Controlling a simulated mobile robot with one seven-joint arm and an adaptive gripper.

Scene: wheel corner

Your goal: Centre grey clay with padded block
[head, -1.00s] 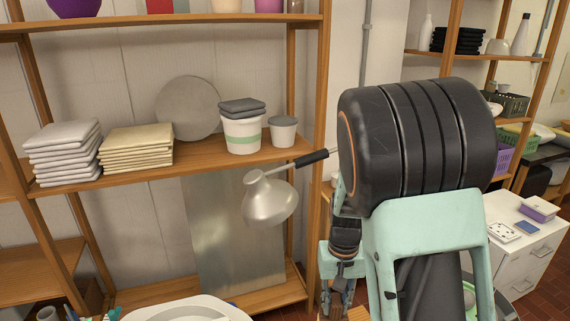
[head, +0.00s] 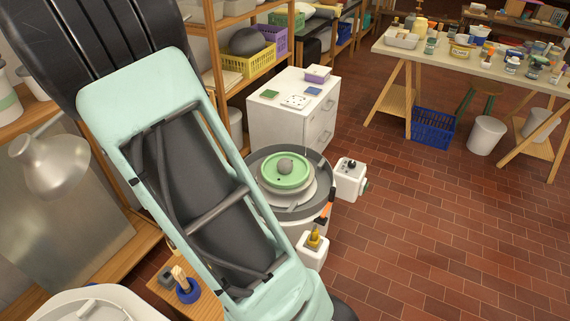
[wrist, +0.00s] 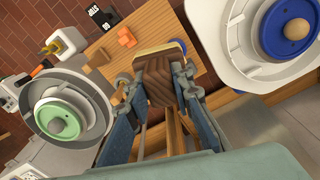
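The grey clay (head: 285,166) is a small rounded lump on a green round bat (head: 300,180) on the wheel (head: 262,160). In the wrist view the clay (wrist: 57,125) sits on the bat at the left, and it looks near the bat's middle. My gripper (wrist: 155,82) has its blue-grey fingers on both sides of the padded block (wrist: 158,80), a brown wooden block with a pale padded edge at its far end. It appears gripped, apart from the clay, which lies to its left. The gripper is hidden in the head view.
A white basin (wrist: 231,55) with a blue disc and tan ball is at right. White boxes (head: 350,178) stand beside the wheel. A white cabinet (head: 262,115) is behind it. Brick floor at right is open.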

